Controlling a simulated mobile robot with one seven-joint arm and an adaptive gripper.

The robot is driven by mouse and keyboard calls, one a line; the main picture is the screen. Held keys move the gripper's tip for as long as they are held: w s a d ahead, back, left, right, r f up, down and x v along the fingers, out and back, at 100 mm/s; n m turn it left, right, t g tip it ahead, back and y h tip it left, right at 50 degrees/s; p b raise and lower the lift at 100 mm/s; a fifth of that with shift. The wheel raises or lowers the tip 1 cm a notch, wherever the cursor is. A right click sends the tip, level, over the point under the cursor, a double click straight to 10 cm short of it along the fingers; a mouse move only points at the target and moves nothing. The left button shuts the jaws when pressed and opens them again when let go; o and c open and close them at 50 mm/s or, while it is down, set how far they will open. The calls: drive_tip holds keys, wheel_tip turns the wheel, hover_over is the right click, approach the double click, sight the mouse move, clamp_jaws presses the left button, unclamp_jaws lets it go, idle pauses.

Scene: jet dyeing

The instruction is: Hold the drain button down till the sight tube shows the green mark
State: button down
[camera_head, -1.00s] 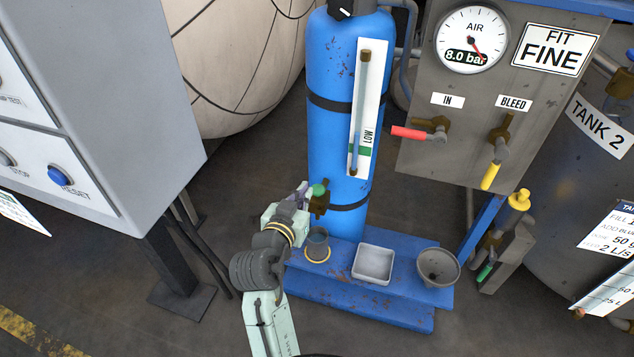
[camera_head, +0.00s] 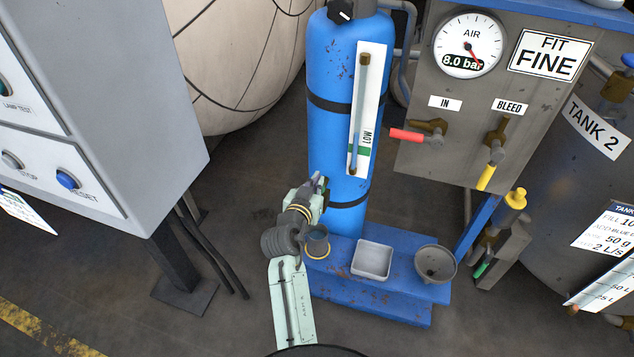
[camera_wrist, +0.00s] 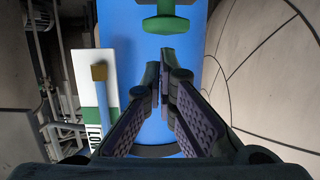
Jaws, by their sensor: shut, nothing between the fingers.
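The blue cylinder (camera_head: 335,150) carries the sight tube (camera_head: 359,110) on a white plate, with a green mark (camera_head: 366,151) near the lower end beside LOW. The green drain button (camera_wrist: 165,25) is at the top of the wrist view, on the cylinder. In the head view my gripper hides it. My gripper (camera_head: 319,184) is shut and empty by the cylinder's lower part. In the wrist view its fingertips (camera_wrist: 167,53) are just below the button, with a small gap in the picture; contact does not show.
A cup (camera_head: 317,240), a square tray (camera_head: 372,260) and a round funnel-like bowl (camera_head: 434,263) sit on the blue step (camera_head: 400,300) below. The air panel (camera_head: 425,165) with red and yellow levers is to the right. A grey control cabinet (camera_head: 150,110) stands left.

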drive_tip(key=shift+f, duration=0.25)
wheel_tip(320, 180, down, 2)
drive_tip(key=shift+b, duration=1.1)
drive_tip(key=shift+r, duration=0.1)
idle(1.8)
drive_tip(key=shift+r+p, duration=0.4)
drive_tip(key=shift+p, duration=0.1)
wheel_tip(320, 180, up, 3)
drive_tip(key=shift+w+d+r+p, duration=0.1)
drive_tip(key=shift+p, duration=1.1)
drive_tip(key=b+v, duration=0.2)
drive_tip(key=v, duration=0.8)
